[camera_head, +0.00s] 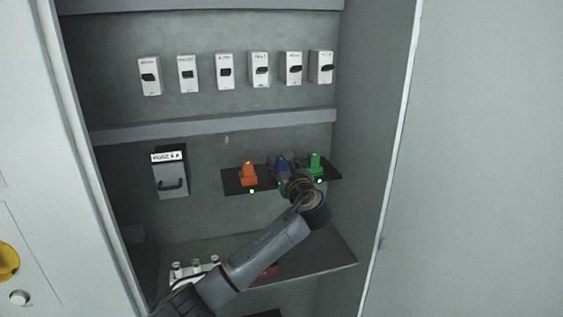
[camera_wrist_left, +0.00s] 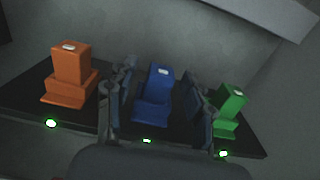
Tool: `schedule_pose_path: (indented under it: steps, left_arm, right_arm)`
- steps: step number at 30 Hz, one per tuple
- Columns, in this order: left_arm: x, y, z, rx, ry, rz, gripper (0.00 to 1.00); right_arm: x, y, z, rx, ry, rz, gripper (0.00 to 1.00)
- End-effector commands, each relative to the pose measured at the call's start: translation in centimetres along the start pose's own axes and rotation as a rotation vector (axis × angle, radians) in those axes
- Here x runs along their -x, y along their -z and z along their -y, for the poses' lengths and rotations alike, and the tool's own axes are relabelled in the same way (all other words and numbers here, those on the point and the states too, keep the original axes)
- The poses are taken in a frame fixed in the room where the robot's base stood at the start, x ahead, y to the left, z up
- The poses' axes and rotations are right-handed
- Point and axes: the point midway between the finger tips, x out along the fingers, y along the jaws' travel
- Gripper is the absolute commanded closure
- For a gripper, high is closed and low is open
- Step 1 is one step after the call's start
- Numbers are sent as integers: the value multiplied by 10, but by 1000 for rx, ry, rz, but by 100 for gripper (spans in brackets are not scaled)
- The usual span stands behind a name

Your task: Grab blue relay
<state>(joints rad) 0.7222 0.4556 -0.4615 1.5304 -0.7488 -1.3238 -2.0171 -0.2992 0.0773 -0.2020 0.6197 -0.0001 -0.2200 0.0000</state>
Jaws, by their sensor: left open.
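The blue relay (camera_wrist_left: 157,97) stands upright on a black shelf plate (camera_wrist_left: 25,100), between an orange relay (camera_wrist_left: 70,75) and a green relay (camera_wrist_left: 230,110). My left gripper (camera_wrist_left: 155,110) is open, with one finger on each side of the blue relay in the left wrist view. I cannot tell whether the fingers touch it. In the head view the blue relay (camera_head: 281,163) shows just behind my left gripper (camera_head: 287,173), which hides part of it. My right gripper is not in view.
The orange relay (camera_head: 248,173) and green relay (camera_head: 315,164) stand close on either side. A grey handled box (camera_head: 170,174) hangs at left, several white breakers (camera_head: 224,71) above. A lower shelf (camera_head: 325,259) holds small items. The cabinet's right wall is near.

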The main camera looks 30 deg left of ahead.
Motion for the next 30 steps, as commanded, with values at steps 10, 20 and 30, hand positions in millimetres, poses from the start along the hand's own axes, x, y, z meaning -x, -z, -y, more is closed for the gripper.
schedule_pose_path:
  steps: [10, 20, 30]
  left_arm:
    - [-14, 0, 0, 2, 1, 0, 47]
    - [-14, 1, 0, 2, 1, -1, 100]
    - [-14, -2, 1, 3, 1, 0, 100]
  right_arm:
    - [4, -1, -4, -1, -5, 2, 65]
    - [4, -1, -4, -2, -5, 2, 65]
    - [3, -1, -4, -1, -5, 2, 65]
